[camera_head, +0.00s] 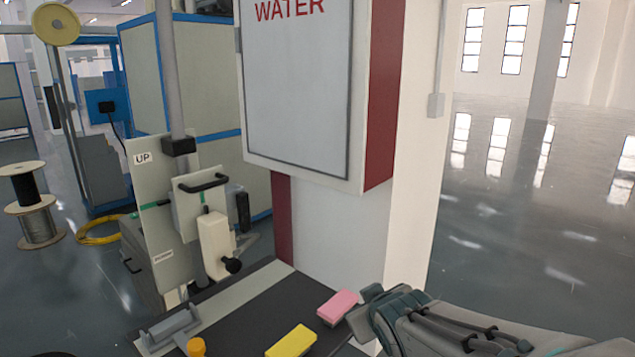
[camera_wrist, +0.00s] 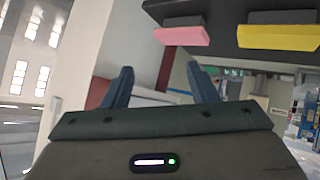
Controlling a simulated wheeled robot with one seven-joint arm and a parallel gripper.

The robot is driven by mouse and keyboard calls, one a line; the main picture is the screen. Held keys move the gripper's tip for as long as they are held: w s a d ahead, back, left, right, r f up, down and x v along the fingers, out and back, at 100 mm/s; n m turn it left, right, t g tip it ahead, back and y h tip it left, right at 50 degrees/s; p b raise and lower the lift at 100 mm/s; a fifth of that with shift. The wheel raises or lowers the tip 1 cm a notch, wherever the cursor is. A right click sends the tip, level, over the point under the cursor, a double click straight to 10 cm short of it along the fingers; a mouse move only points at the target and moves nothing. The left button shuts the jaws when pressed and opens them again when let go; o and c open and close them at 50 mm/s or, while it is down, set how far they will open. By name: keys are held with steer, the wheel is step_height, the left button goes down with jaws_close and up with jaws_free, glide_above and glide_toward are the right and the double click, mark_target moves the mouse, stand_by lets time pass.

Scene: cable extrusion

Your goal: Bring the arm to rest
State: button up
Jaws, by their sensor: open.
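My gripper (camera_head: 366,306) is at the lower right of the head view, at the end of my arm, just right of the pink block (camera_head: 338,307). In the wrist view my gripper (camera_wrist: 160,72) has its two dark fingers wide apart with nothing between them. The pink block lies on the dark table top (camera_head: 243,309); it also shows in the wrist view (camera_wrist: 182,37), beyond the fingertips. Whether the gripper touches it in the head view I cannot tell, but the wrist view shows a gap.
A yellow block (camera_head: 291,341) lies left of the pink one. A grey holder (camera_head: 170,327) and an orange-capped item (camera_head: 196,347) are at the table's left. A white WATER cabinet (camera_head: 296,85) on a pillar stands behind the table. Open floor (camera_head: 530,215) lies to the right.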

steer(key=s+d+r+m+g+p, duration=0.1)
steer(key=s+d+m+g+p, duration=0.1)
steer(key=s, duration=0.6)
steer(key=s+d+r+m+g+h+p, duration=0.1)
steer(key=s+d+m+g+p, duration=0.2)
steer(key=s+g, duration=0.2)
steer(key=s, duration=0.3)
steer(key=shift+d+m+g+p, duration=0.2)
steer(key=shift+m+g+p, duration=0.1)
steer(key=shift+m+g, duration=0.1)
